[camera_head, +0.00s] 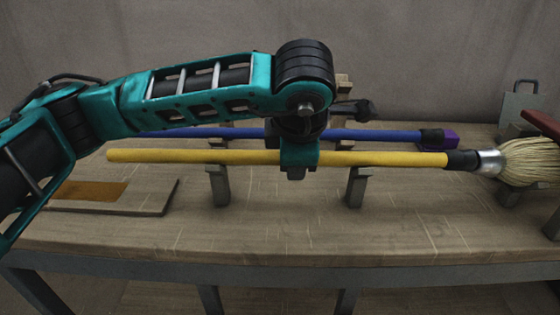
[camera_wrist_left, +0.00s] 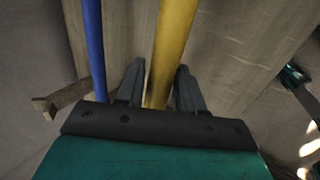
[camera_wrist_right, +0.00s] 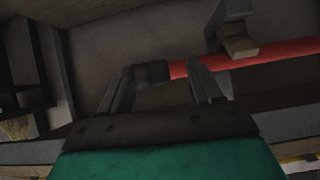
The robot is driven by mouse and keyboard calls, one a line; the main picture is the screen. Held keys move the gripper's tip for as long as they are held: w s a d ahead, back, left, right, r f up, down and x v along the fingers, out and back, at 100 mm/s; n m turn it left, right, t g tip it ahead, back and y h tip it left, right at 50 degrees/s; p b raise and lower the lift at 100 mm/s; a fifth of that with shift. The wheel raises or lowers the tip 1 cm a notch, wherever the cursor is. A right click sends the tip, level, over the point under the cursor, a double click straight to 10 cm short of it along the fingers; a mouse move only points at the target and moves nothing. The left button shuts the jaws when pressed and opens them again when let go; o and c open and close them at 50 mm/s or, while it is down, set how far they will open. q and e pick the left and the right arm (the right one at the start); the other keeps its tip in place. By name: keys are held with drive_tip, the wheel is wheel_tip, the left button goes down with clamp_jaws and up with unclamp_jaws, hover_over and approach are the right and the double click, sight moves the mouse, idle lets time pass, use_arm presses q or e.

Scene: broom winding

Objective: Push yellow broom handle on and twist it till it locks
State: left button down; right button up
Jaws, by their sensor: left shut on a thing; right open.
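The long yellow broom handle (camera_head: 390,159) lies level across two wooden rests on the bench. Its right end meets the black collar (camera_head: 462,160) of the broom head, which has a silver ferrule (camera_head: 489,162) and pale bristles (camera_head: 528,163); I cannot tell how deeply it sits. My left gripper (camera_head: 299,160) is shut on the yellow handle near its middle, and the handle (camera_wrist_left: 174,40) runs between its fingers in the left wrist view. My right gripper (camera_wrist_right: 163,78) is open in the right wrist view, with a red handle (camera_wrist_right: 275,53) and its black end beyond the fingertips.
A board with an orange patch (camera_head: 95,191) lies at the left. A red piece (camera_head: 541,123) shows at the right edge. The bench front (camera_head: 270,235) is clear.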

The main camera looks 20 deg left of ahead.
use_arm(q)
drive_tip(key=shift+s+d+f, duration=0.2)
drive_tip(key=shift+d+f, duration=0.1)
drive_tip(key=shift+t+b, duration=1)
drive_tip(key=shift+b, duration=1.6)
drive_tip(key=shift+t+y, duration=0.3)
drive_tip(key=shift+r, duration=0.15)
